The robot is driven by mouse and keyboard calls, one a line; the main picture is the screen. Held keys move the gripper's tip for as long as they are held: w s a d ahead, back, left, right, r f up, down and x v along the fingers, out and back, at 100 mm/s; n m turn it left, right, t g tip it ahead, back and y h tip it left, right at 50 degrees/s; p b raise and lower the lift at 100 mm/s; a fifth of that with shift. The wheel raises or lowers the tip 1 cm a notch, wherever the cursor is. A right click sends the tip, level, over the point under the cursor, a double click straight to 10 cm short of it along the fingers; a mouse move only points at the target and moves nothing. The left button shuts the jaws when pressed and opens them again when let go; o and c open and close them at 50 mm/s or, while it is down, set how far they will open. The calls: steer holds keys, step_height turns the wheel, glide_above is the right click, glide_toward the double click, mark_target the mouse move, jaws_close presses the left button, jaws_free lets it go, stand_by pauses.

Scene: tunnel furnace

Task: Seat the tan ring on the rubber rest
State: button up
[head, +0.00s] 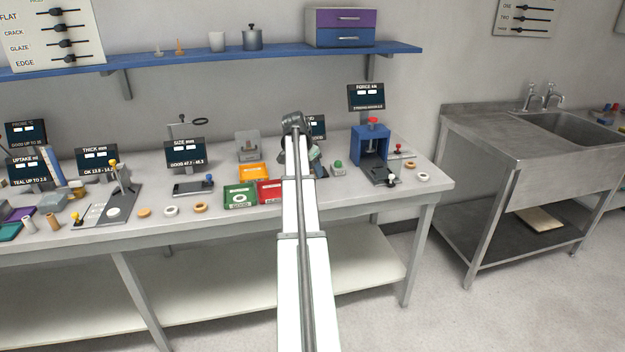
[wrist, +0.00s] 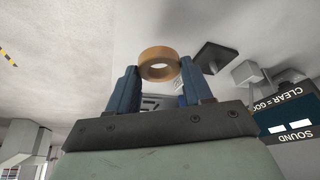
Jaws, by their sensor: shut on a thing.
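The tan ring (wrist: 158,54) is held between the two blue fingers of my gripper (wrist: 158,69) in the wrist view, clear of the bench top there. A dark square pad (wrist: 219,56), which looks like the rubber rest, lies just right of the ring and apart from it.
In the wrist view a grey block (wrist: 247,73) and the sound screen (wrist: 291,118) stand right of the pad. In the head view a green tray (head: 239,206), a red tray (head: 268,198) and a blue press (head: 357,150) flank my arm. Loose rings lie along the front edge.

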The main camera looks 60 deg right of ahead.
steer(key=w+d, duration=0.2)
steer(key=d, duration=0.2)
steer(key=w+d, duration=0.2)
steer(key=d, duration=0.3)
steer(key=w+d, duration=0.2)
steer(key=d, duration=0.2)
steer(key=shift+w+d+f, duration=0.2)
steer(key=shift+d, duration=0.2)
steer(key=shift+f, duration=1.75)
steer(key=shift+f, duration=0.15)
steer(key=shift+f, duration=1.05)
steer(key=shift+f, duration=0.4)
